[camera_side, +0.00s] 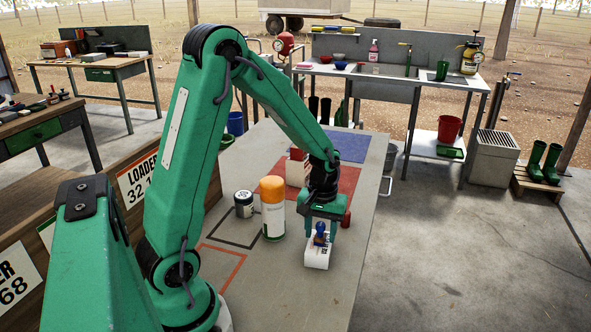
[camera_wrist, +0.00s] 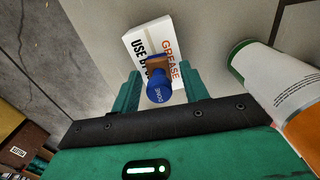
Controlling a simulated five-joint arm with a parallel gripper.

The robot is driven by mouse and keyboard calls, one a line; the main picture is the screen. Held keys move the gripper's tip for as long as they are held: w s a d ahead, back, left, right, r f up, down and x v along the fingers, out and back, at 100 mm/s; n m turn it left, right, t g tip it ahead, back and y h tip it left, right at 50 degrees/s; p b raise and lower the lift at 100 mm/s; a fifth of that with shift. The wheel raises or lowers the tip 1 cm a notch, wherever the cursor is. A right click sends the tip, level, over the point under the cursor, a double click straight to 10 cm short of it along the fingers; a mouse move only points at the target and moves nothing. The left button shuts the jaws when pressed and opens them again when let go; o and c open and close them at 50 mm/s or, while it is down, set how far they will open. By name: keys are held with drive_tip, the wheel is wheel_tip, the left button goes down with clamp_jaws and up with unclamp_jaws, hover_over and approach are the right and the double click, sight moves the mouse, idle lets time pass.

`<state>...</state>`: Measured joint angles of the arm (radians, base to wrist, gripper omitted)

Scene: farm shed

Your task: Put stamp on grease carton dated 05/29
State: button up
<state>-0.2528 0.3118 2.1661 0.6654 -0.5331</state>
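The grease carton (camera_side: 316,257) is a small white box lying on the table, printed "GREASE" and "USE BY"; it also shows in the wrist view (camera_wrist: 139,45). The date is hidden behind the stamp. The stamp has a blue handle and a brown base. It appears to stand upright on the carton's top face in the side view (camera_side: 320,230) and in the wrist view (camera_wrist: 159,86). My gripper (camera_side: 320,228) points down over it, one finger on each side. Gaps show between the fingers and the stamp in the wrist view (camera_wrist: 160,85), so it looks open.
An orange-topped white can (camera_side: 272,213) and a dark jar (camera_side: 244,205) stand left of the carton.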

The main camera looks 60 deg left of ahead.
sight(321, 224)
wheel_tip(321, 224, up, 12)
drive_tip(key=shift+r, duration=0.2)
idle(0.7)
idle(0.5)
drive_tip(key=s+d+r+m+t, duration=0.5)
drive_tip(key=s+d+r+m, duration=0.2)
drive_tip(key=s, duration=0.5)
drive_tip(key=shift+s+d+m+t, duration=0.3)
drive_tip(key=shift+s+d+m, duration=0.1)
drive_tip(key=shift+d+m, duration=0.65)
